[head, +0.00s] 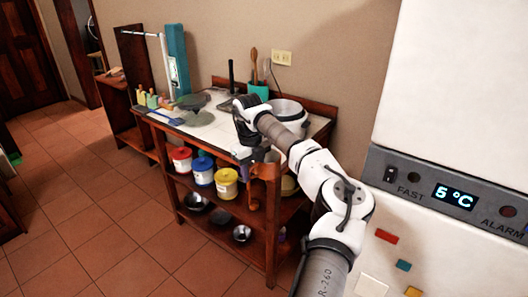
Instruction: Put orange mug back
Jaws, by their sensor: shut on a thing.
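My arm reaches over the front edge of the wooden kitchen cart, and my gripper (256,157) points down at the cart's front right corner. The gripper is shut, but its fingers are small and partly hidden by the wrist. A small orange thing (254,203), which looks like the orange mug, shows just below the gripper, in front of the shelves near the right front post. Its exact shape and the grip on it are too small to make out.
The cart's white tiled top (212,131) holds a grey scale-like stand (195,103), a teal utensil holder (258,90) and a white pot (287,108). Red, blue and yellow canisters (226,183) stand on the upper shelf, metal bowls (242,233) below. A white appliance (455,90) stands close at right.

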